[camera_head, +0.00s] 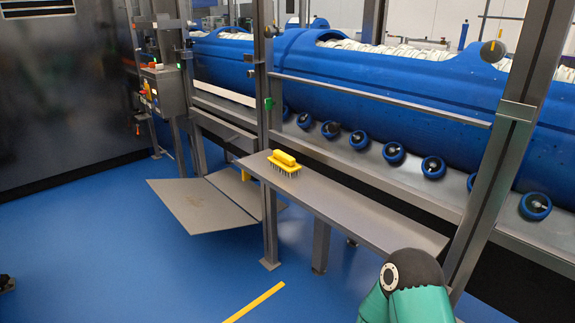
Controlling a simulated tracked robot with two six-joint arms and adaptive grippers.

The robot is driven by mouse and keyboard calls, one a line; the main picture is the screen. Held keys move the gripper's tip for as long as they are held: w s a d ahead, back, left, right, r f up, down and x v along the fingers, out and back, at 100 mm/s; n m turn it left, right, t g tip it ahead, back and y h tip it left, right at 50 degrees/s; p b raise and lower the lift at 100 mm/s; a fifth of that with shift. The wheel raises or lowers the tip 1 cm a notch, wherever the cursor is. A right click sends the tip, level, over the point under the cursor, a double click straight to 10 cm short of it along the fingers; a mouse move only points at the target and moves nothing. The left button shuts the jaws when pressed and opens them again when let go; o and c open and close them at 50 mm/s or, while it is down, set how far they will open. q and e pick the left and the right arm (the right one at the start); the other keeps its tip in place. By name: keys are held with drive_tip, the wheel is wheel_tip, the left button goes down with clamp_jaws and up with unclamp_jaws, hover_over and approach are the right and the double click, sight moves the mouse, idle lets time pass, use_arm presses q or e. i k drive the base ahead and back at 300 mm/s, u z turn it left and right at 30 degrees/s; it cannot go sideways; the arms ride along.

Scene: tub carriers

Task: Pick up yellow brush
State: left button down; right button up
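The yellow brush (286,163) lies on the left part of a narrow grey metal shelf (350,205). Its yellow handle is on top and its dark bristles point down over the shelf surface. Neither gripper shows clearly. A green and black part of my own arm is at the bottom right, well apart from the brush. A small dark piece at the lower left edge is too cut off to tell what it is.
A metal post (268,130) stands just left of the brush, and another post (500,150) stands at the shelf's right end. Blue tubs (400,85) and rollers (433,167) are behind a rail. A tilted grey plate (195,205) is at left.

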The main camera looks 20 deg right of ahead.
sight(280, 161)
drive_tip(key=u, duration=0.05)
drive_tip(key=i, duration=1)
drive_tip(key=z, duration=0.05)
